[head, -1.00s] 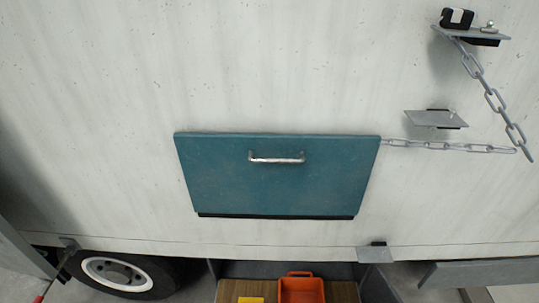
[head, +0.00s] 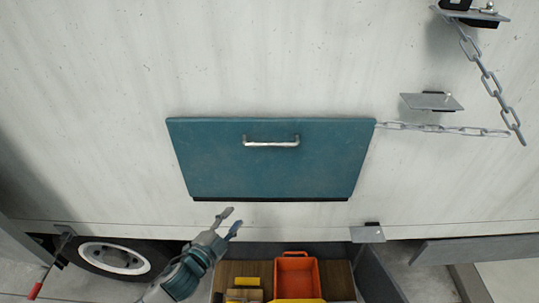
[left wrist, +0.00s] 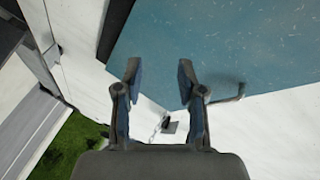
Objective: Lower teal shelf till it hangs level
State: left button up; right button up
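The teal shelf (head: 270,170) is folded up against the white truck wall in the head view, with a silver handle (head: 271,142) near its top edge. A chain (head: 440,129) runs from its upper right corner. My left gripper (head: 232,220) is below the shelf's lower edge, open and empty, apart from the handle. In the left wrist view the open fingers (left wrist: 158,82) show with the teal panel (left wrist: 210,45) beyond them, and the handle (left wrist: 228,93) is right of the right finger. My right gripper is not in view.
A bracket (head: 432,101) and a higher bracket holding the chain (head: 470,14) are on the wall at right. Below the shelf is an open compartment with an orange bin (head: 298,278) and yellow items (head: 246,281). A wheel (head: 115,258) is at lower left.

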aim_at(270, 145)
pick_arm(q)
notch_tip(270, 145, up, 17)
jog(key=m+g+h, duration=0.1)
jog(key=m+h, duration=0.6)
jog(key=m, duration=0.6)
jog(key=shift+n+y, duration=0.3)
jog(key=p+x, duration=0.4)
jog(key=x, duration=1.1)
jog(key=shift+d, duration=0.1)
jog(key=shift+w+d, duration=0.3)
jog(key=shift+d, duration=0.1)
jog(key=shift+a, duration=0.1)
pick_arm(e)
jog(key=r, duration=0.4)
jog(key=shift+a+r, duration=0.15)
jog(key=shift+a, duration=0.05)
pick_arm(q)
jog(key=shift+a, duration=0.1)
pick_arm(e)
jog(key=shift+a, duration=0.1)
pick_arm(q)
jog(key=shift+a, duration=0.1)
grip_shut()
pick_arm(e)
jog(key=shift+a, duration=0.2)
pick_arm(q)
jog(key=shift+f, duration=0.1)
